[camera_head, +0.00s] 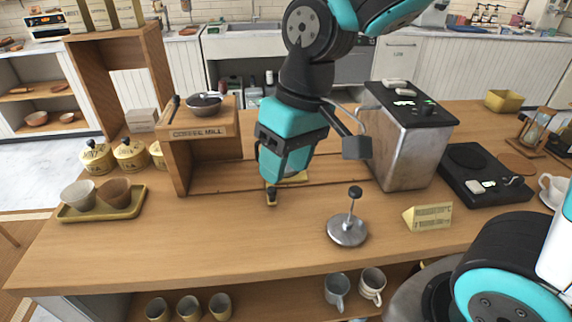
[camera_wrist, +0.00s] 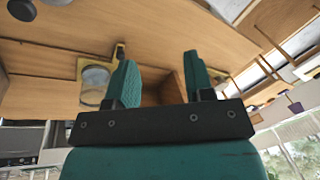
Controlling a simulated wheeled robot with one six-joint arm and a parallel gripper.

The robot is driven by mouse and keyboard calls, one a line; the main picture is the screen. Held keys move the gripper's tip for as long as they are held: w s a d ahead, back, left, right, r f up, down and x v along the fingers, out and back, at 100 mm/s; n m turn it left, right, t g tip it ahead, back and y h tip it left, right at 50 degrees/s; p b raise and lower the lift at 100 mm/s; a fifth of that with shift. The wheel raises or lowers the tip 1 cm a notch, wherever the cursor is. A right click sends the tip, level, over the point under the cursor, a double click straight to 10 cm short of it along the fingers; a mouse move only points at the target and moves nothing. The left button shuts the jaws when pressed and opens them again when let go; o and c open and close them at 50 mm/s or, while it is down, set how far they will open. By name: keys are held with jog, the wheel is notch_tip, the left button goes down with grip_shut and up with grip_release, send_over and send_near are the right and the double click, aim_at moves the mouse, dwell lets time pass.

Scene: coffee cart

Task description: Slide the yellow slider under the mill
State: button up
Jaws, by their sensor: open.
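The coffee mill (camera_head: 198,132) is a wooden stand with a lettered front board and a dark bowl on top, left of my gripper. The yellow slider (camera_head: 295,178) sits on the counter track right of the mill, mostly hidden behind my gripper. Its dark-topped handle (camera_head: 271,197) sticks out toward the front. In the wrist view the slider (camera_wrist: 84,97) shows left of my fingers, with a clear round vessel (camera_wrist: 95,77) on it. My gripper (camera_head: 277,178) is open, its teal fingers (camera_wrist: 160,65) pointing down. The handle (camera_wrist: 121,51) appears close to the left finger; contact is unclear.
A metal tamper (camera_head: 348,230) stands on the counter to the front right, beside a yellow sign (camera_head: 428,216). A steel machine (camera_head: 405,145) stands to the right. A yellow tray (camera_head: 75,214) with two cups lies at the left. The front-middle counter is clear.

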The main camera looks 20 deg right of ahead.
jog(key=shift+s, duration=0.15)
